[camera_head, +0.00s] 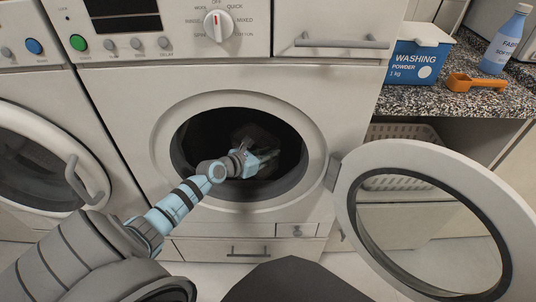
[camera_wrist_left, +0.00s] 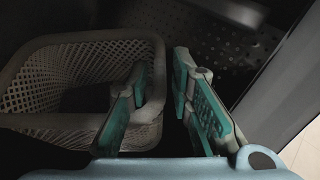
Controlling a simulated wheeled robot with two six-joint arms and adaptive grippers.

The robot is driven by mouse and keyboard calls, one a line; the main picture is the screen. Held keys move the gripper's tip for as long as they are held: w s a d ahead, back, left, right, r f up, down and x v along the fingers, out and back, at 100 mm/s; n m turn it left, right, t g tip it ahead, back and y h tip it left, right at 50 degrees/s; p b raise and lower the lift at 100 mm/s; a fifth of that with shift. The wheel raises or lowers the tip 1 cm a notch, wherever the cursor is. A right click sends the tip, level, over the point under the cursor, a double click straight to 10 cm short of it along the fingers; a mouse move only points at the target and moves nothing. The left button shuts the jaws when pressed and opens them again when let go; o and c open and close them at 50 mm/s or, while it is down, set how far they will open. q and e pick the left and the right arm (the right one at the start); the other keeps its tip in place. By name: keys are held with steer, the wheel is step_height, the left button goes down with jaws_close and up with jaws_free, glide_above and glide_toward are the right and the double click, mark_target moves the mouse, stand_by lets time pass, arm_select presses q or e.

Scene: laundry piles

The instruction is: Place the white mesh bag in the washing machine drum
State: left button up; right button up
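The white mesh bag (camera_wrist_left: 60,80) shows in the left wrist view as an open, basket-like shape with a pale rim, inside the dark drum. In the head view a faint grey shape (camera_head: 252,136) just beyond the gripper may be the bag; it is too dark to be sure. My left gripper (camera_head: 262,158) reaches through the open door into the washing machine drum (camera_head: 200,132). In the left wrist view its fingers (camera_wrist_left: 163,75) are apart. The left finger overlaps the bag's right side; whether it touches cannot be told. My right gripper is not in view.
The round door (camera_head: 352,200) stands open to the right. A second machine (camera_head: 20,110) is at the left. On the counter at the right are a washing powder box (camera_head: 415,62), an orange scoop (camera_head: 475,83) and a blue bottle (camera_head: 503,42). A white basket (camera_head: 385,132) sits below.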

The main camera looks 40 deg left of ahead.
arm_select(q)
steer(key=shift+r, duration=0.15)
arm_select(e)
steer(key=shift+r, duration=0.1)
